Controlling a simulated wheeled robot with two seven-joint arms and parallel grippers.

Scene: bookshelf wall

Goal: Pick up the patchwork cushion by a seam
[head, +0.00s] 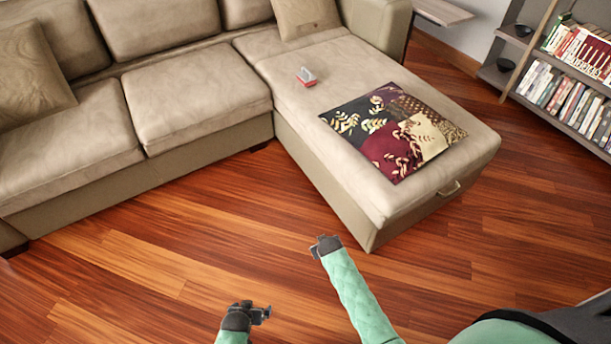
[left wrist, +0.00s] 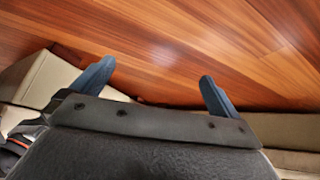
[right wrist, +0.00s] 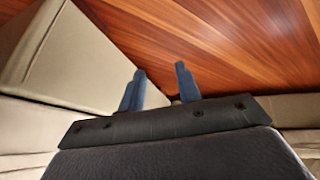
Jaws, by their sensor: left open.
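The patchwork cushion (head: 395,135) lies flat on the chaise end of the beige sofa in the head view. It has dark, maroon, cream and leaf-patterned patches, and its seams and edges are in plain sight. My left gripper (head: 266,314) is low in the head view, over the floor, well apart from the cushion. Its two fingers stand wide apart and empty in the left wrist view (left wrist: 155,85). My right gripper (head: 314,247) is in front of the chaise, apart from the cushion. In the right wrist view (right wrist: 162,85) its fingers have a narrower, empty gap. Neither wrist view shows the cushion.
The beige chaise (head: 310,115) stands between my grippers and the cushion's far side. A bookshelf (head: 560,75) stands at the right. The wooden floor (head: 180,250) in front is clear.

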